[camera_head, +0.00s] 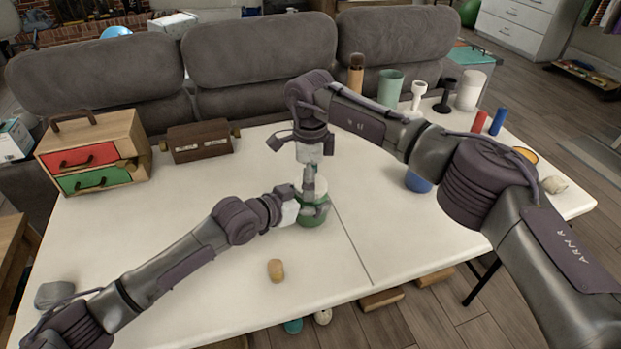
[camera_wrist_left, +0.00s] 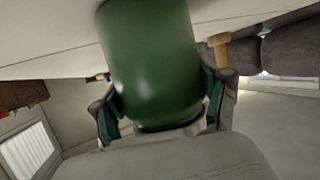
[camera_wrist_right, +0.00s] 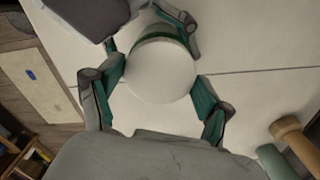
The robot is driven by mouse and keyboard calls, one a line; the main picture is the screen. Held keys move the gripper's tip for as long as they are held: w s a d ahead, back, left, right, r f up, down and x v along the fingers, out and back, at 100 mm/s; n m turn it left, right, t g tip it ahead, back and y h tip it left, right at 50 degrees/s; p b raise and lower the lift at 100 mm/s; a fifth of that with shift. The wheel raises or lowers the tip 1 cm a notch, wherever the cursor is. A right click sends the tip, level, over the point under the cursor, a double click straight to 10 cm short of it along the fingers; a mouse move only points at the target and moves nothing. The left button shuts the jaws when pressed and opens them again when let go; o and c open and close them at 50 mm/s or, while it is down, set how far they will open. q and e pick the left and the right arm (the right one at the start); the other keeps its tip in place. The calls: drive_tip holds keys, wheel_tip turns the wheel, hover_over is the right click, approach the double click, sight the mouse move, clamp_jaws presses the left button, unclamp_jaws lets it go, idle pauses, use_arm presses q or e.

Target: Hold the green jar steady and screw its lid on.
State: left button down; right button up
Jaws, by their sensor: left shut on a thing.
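The green jar (camera_head: 313,220) stands upright on the white table, with the white lid (camera_wrist_right: 160,72) on its top. I cannot tell how far the lid is threaded. My left gripper (camera_head: 312,209) is shut around the jar's side; in the left wrist view the green jar (camera_wrist_left: 153,60) fills the space between the fingers. My right gripper (camera_wrist_right: 158,72) comes down from above, its fingers open on either side of the lid. In the head view the right gripper hides part of the lid.
A tan rounded piece (camera_head: 276,270) lies in front of the jar. A wooden drawer box (camera_head: 125,135) and a dark brown box (camera_head: 199,141) stand at the back left. Cups and cylinders, including a pale green cup (camera_head: 390,88), line the back right. The front left tabletop is mostly clear.

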drive_tip(key=c, duration=0.5)
drive_tip(key=m, duration=0.3)
drive_tip(key=shift+m, duration=0.3)
drive_tip(key=o, duration=1.2)
drive_tip(key=shift+r, duration=2.25)
